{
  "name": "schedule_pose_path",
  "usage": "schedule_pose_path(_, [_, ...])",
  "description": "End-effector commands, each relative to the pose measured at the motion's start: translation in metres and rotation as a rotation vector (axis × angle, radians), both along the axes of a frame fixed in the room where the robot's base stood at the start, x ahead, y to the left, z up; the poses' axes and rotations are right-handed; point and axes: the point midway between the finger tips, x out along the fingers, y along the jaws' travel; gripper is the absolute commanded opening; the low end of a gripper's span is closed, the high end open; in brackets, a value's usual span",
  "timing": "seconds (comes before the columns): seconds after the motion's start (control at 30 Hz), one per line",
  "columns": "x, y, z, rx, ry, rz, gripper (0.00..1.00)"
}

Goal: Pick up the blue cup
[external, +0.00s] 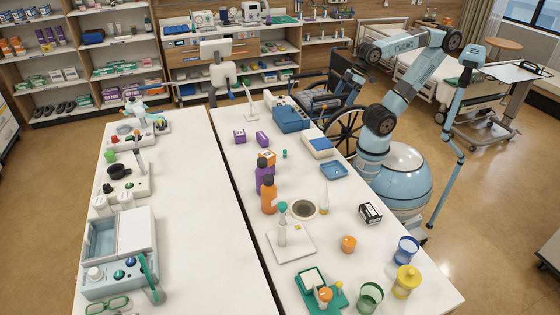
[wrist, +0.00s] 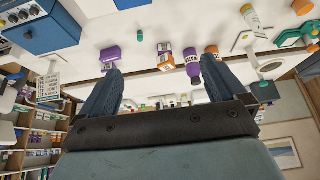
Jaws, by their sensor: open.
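The blue cup (external: 405,250) stands upright near the right edge of the white table (external: 395,300), at its near end. It is just behind the yellow cup (external: 406,282). I do not see it in the wrist view. My gripper (wrist: 161,66) is open, with its two dark fingers apart and nothing held between them. In the external view my arm is raised over my base, beyond the table's right edge and well away from the cup. The gripper is hard to make out there against the dark wheelchair.
A green cup (external: 370,297), a small orange pot (external: 348,244) and a black-and-white box (external: 370,212) stand near the blue cup. Bottles (external: 269,196) and a blue device (external: 291,118) stand farther back. The wheelchair (external: 345,110) is beside the table.

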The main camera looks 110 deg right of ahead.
Motion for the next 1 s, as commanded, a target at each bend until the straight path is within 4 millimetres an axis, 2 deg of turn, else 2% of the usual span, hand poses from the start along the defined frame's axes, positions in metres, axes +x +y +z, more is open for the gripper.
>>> schedule_pose_path(0.3, [0.000,0.000,0.000,-0.001,0.002,0.003,1.00])
schedule_pose_path(0.47, [0.010,0.003,-0.004,-0.029,0.037,0.055,1.00])
schedule_pose_path(0.77, [0.050,0.023,-0.028,-0.190,0.179,0.291,1.00])
schedule_pose_path(1.0, [0.083,0.050,-0.051,-0.355,0.275,0.493,1.00])
